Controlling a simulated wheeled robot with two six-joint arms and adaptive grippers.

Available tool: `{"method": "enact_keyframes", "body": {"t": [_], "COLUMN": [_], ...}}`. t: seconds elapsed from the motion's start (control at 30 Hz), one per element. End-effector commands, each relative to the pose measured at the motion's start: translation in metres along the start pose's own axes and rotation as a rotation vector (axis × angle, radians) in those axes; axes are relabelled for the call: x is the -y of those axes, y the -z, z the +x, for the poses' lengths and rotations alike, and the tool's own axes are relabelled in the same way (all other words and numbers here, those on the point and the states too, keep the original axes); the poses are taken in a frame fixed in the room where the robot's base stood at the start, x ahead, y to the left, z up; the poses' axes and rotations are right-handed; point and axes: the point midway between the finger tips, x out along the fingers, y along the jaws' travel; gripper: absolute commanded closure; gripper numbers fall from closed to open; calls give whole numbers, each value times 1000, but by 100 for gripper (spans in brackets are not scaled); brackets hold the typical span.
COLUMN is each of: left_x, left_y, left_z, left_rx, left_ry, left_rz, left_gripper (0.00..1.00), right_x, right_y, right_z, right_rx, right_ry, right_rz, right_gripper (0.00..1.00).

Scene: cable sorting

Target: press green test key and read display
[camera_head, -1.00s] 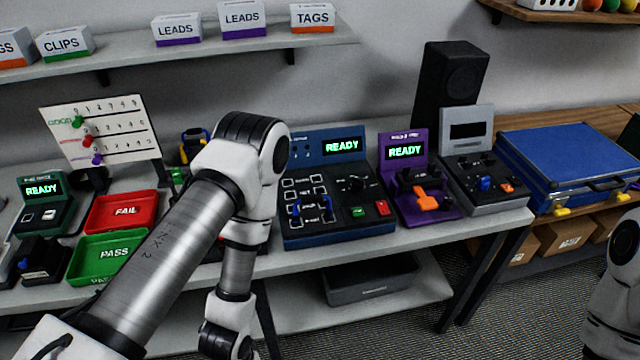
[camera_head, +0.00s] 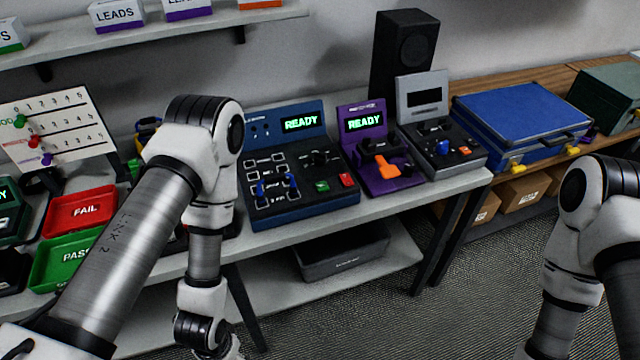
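The green test key (camera_head: 322,186) is a small green button on the sloped front panel of the blue tester (camera_head: 300,207), beside a red key (camera_head: 346,180). The tester's display (camera_head: 300,122) reads READY in green letters. A blue cable or clip piece (camera_head: 272,187) lies on the tester's left side. My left arm stands in front of the bench, left of the tester, with its wrist hanging low; its gripper is below the picture or hidden. My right arm is at the right edge, away from the bench, and its gripper is out of the frame.
A purple tester (camera_head: 365,123), also reading READY, and a grey tester (camera_head: 423,97) with a dark display stand to the right. Red FAIL (camera_head: 80,211) and green PASS (camera_head: 66,258) trays lie left. A blue case (camera_head: 522,120) sits farther right.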

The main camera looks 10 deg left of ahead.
Motion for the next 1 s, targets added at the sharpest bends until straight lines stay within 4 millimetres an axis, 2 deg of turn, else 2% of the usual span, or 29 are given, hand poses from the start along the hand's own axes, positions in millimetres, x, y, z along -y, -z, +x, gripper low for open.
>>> {"method": "enact_keyframes", "body": {"t": [0.27, 0.3, 0.43, 1.0], "left_x": [0, 0, 0, 0], "left_y": [0, 0, 0, 0], "left_z": [0, 0, 0, 0], "left_rx": [0, 0, 0, 0], "left_ry": [0, 0, 0, 0], "left_rz": [0, 0, 0, 0], "left_gripper": [39, 53, 99, 100], "right_x": [0, 0, 0, 0], "right_y": [0, 0, 0, 0], "right_z": [0, 0, 0, 0], "right_rx": [0, 0, 0, 0], "right_ry": [0, 0, 0, 0], "right_rz": [0, 0, 0, 0], "right_gripper": [60, 60, 60, 60]}}
